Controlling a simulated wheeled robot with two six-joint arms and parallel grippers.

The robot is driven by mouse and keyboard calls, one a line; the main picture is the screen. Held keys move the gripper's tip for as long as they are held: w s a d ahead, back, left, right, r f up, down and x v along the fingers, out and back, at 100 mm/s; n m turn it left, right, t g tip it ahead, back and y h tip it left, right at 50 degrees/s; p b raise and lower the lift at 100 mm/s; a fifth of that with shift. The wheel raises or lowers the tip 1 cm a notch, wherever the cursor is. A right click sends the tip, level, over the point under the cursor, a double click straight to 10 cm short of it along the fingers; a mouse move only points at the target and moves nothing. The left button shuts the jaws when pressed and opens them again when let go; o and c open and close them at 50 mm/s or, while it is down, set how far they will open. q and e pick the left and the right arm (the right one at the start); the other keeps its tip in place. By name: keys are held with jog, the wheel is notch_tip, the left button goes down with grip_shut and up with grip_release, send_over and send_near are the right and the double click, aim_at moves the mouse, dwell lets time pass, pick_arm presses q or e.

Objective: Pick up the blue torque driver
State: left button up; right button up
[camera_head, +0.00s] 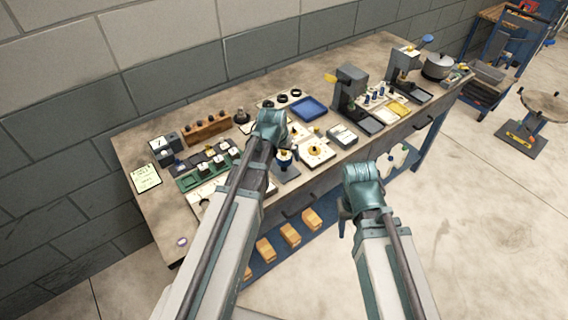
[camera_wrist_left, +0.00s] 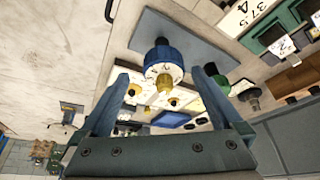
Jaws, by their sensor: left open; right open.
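The blue torque driver (camera_wrist_left: 163,62) has a round blue body, a pale marked face and a brass-coloured tip. In the left wrist view it stands out from a flat grey plate (camera_wrist_left: 192,45), between the two fingers of my left gripper (camera_wrist_left: 163,80). The fingers are open, with a gap on each side. In the head view the driver (camera_head: 285,158) is near the bench's front edge, just right of my left arm. My left gripper (camera_head: 277,138) is close above it, its fingers partly hidden. My right gripper (camera_head: 347,208) is open and empty in front of the bench.
On the bench (camera_head: 130,140) stand a green rack (camera_head: 196,178), a wooden block (camera_head: 207,129), a blue tray (camera_head: 309,109) and a white board with a gold part (camera_head: 316,152). Grey machines (camera_head: 349,88) stand further right.

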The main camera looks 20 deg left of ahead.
aim_at(283, 155)
pick_arm(q)
jog(key=shift+b+x, duration=2.4)
jog(key=shift+x, duration=0.25)
jog(key=shift+w+a+r, duration=0.1)
jog(key=shift+a+r, duration=0.05)
jog(key=shift+a, duration=0.05)
jog(key=c, duration=1.5)
jog(key=shift+c, duration=0.2)
jog(key=shift+r, duration=0.2)
